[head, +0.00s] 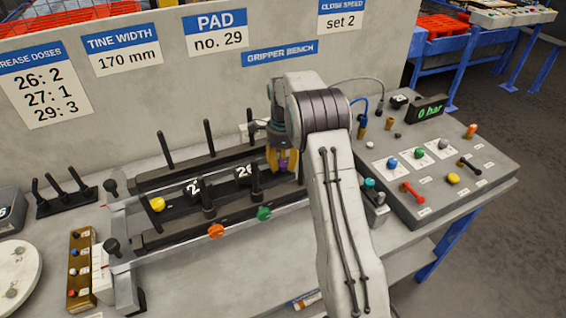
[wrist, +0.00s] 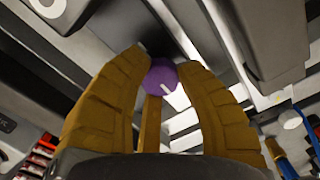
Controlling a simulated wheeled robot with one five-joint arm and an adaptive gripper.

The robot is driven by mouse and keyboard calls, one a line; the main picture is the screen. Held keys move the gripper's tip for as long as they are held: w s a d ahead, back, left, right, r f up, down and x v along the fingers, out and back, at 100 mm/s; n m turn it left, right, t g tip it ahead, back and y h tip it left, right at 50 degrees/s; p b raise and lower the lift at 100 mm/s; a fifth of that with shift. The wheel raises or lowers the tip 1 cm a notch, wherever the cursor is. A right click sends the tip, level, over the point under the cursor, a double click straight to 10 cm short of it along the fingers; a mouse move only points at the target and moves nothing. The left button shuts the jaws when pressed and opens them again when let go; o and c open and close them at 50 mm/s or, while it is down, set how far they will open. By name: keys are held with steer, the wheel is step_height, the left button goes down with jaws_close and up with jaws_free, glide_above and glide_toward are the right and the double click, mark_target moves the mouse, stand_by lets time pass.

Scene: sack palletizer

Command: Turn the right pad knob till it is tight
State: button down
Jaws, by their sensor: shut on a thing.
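In the head view my gripper (head: 283,160) is at the right end of the black pad fixture (head: 165,180) on the bench. In the wrist view its yellow-brown fingers (wrist: 162,100) are shut around a round purple knob (wrist: 161,77) with a white mark line on it. The knob also shows between the fingers in the head view (head: 291,156). My arm hides the fixture's far right end. Whether the knob is tight cannot be seen.
A yellow knob (head: 157,204), an orange knob (head: 216,231) and a green knob (head: 264,213) sit on the fixture. Upright black handles rise around it. A control panel (head: 440,165) reading "0 bar" stands at the right. A sign (head: 221,28) reads "PAD no. 29".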

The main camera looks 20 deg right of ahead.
mark_target(283, 163)
steer(key=shift+s+f, duration=0.1)
steer(key=shift+f, duration=0.1)
steer(key=c, duration=0.8)
jaws_free()
steer(key=shift+r, duration=0.15)
step_height(283, 163, up, 12)
stand_by(0.4)
